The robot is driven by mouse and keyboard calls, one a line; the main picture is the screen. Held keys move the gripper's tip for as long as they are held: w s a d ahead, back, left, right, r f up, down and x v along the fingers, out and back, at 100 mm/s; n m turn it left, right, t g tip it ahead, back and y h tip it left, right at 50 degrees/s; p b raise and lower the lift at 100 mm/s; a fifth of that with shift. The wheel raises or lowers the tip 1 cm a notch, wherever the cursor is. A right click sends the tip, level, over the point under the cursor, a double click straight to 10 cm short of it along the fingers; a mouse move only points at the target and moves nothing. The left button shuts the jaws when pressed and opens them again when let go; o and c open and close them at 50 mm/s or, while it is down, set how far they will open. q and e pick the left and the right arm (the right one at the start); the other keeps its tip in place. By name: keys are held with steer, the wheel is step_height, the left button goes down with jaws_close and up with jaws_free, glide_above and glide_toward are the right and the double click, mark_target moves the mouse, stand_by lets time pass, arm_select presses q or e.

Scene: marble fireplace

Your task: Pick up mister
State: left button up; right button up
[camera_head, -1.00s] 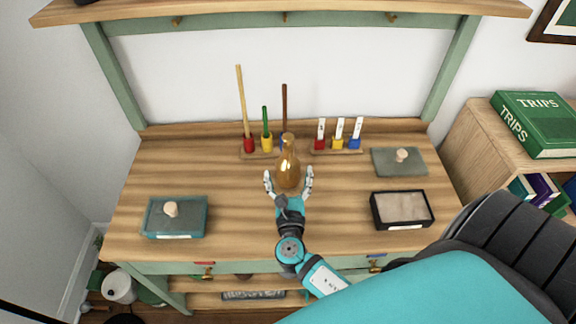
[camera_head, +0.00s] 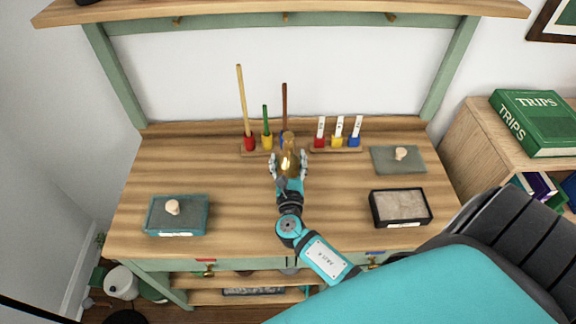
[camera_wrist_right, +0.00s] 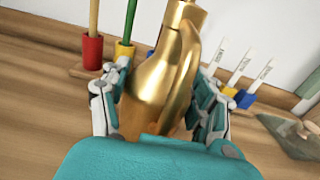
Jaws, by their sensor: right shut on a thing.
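The mister (camera_head: 289,157) is a shiny gold bottle standing near the middle back of the wooden bench in the head view. It fills the middle of the right wrist view (camera_wrist_right: 160,85), looking tilted there. My right gripper (camera_head: 289,166) reaches in from the front, with one finger on each side of the mister. It is shut on the mister's body; its fingers also show in the right wrist view (camera_wrist_right: 160,105). Whether the bottle's base touches the bench is hidden by my gripper. My left gripper is out of view.
Behind the mister stand a rack of tall coloured rods (camera_head: 249,143) and a rack of white-tagged pegs (camera_head: 339,143). A lidded teal box (camera_head: 160,216) sits at left. A black tray (camera_head: 375,210) and a grey lid (camera_head: 385,164) lie at right. Bare wood lies between.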

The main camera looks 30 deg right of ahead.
steer(key=c, duration=0.7)
steer(key=shift+r, duration=0.1)
